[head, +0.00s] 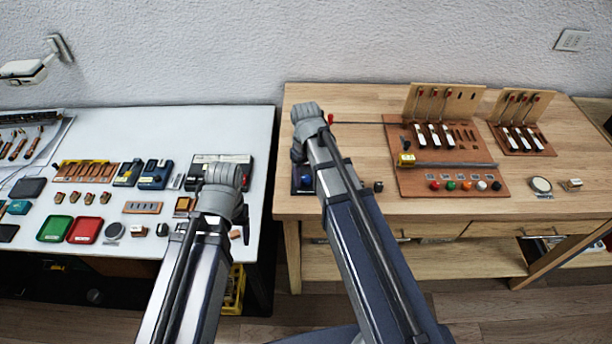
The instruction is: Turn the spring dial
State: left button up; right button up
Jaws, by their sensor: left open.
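I cannot tell for sure which part is the spring dial. A dark block with a blue knob (303,181) sits at the wooden bench's left edge, partly hidden by my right arm. A round pale disc (541,185) lies at the bench's right. My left gripper (224,174) is open, seen from behind over the right part of the white table, in front of a dark device with a pale top panel (238,160). My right gripper (306,112) is over the wooden bench's left end; its fingers are hidden by its wrist.
The white table (200,120) holds trays, including a green tray (54,229) and a red tray (85,230). The wooden bench (350,100) carries a brown board (420,182) with levers and coloured buttons, and a smaller lever board (540,149). A gap separates table and bench.

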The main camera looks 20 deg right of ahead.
aim_at(306, 178)
grip_shut()
dwell(0.3)
jog(key=shift+m, duration=1.3)
jog(key=shift+o, duration=0.8)
grip_release()
jog(key=shift+r, duration=0.1)
notch_tip(306, 178, up, 8)
jog(key=p, duration=0.8)
